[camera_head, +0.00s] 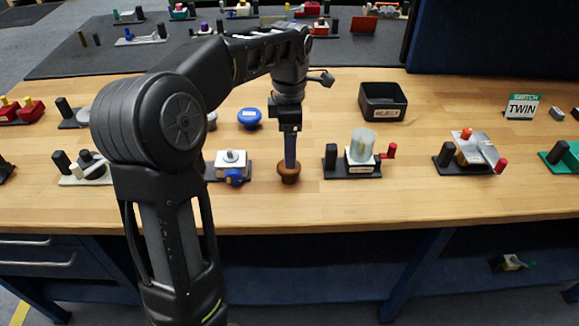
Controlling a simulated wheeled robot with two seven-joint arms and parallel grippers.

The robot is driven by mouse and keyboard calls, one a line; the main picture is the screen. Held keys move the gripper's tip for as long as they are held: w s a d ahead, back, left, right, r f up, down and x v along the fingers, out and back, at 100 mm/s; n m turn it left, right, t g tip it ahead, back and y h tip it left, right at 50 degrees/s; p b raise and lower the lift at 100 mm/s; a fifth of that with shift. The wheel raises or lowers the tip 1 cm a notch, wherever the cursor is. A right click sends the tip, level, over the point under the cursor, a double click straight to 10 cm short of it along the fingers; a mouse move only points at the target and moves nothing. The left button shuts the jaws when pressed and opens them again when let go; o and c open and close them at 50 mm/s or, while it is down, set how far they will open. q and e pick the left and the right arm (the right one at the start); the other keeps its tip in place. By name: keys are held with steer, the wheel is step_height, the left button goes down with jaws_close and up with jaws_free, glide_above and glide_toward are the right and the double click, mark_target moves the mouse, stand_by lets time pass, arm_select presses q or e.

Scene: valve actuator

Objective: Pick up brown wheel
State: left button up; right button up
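The brown wheel (289,177) sits on the wooden table, near its middle. It is small and round with a raised centre. My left gripper (290,164) points straight down over it, its fingertips at the wheel's top. The fingers show edge-on as one narrow grey strip, so I cannot tell whether they are open or shut, or whether they touch the wheel. My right gripper is not in view.
A white valve with a blue part (233,164) stands left of the wheel. A valve with a clear cylinder (361,148) stands right. A blue knob (249,117) and a black reject bin (383,102) lie farther back. Bare wood lies in front of the wheel.

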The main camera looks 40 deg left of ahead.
mark_target(289, 172)
arm_select(q)
steer(key=shift+s+d+r, duration=0.2)
steer(key=shift+s+r, duration=0.05)
steer(key=shift+w+a+f, duration=0.1)
steer(key=shift+f, duration=1.3)
steer(key=shift+f, duration=0.1)
step_height(289, 172, down, 5)
steer(key=shift+a+f+p, duration=0.1)
steer(key=shift+p, duration=0.45)
steer(key=shift+c, duration=0.2)
steer(key=c, duration=1.5)
steer(key=shift+r, duration=0.2)
